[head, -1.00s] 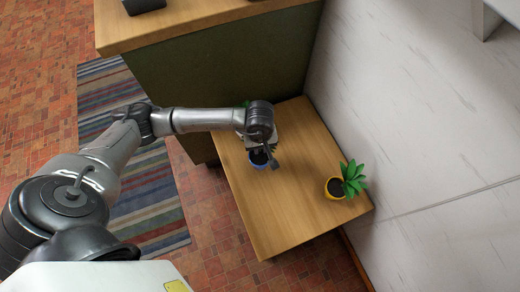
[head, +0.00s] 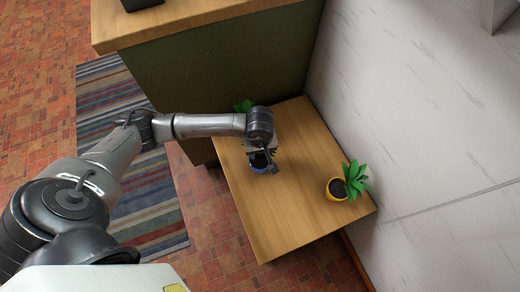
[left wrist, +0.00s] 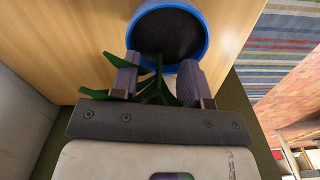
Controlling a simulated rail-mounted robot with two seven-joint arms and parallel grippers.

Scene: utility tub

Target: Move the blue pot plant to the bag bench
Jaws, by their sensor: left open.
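The blue pot plant (head: 258,168) stands on a wooden table, mostly hidden in the head view by my left gripper (head: 266,158) above it. Some of its green leaves (head: 243,105) show behind my arm. In the left wrist view the blue pot (left wrist: 205,50) shows its round rim and dark soil. My left gripper (left wrist: 160,84) is open there, its two fingers at the near side of the pot, with green stems and leaves between and around them. I cannot tell whether the fingers touch the plant. My right gripper is not in view. I cannot identify the bag bench.
A yellow pot plant (head: 338,189) stands at the right side of the wooden table (head: 270,228). A taller cabinet (head: 215,75) with a wooden top adjoins the back of the table. A white wall (head: 420,120) runs along the right. A striped rug (head: 120,115) lies on the brick floor.

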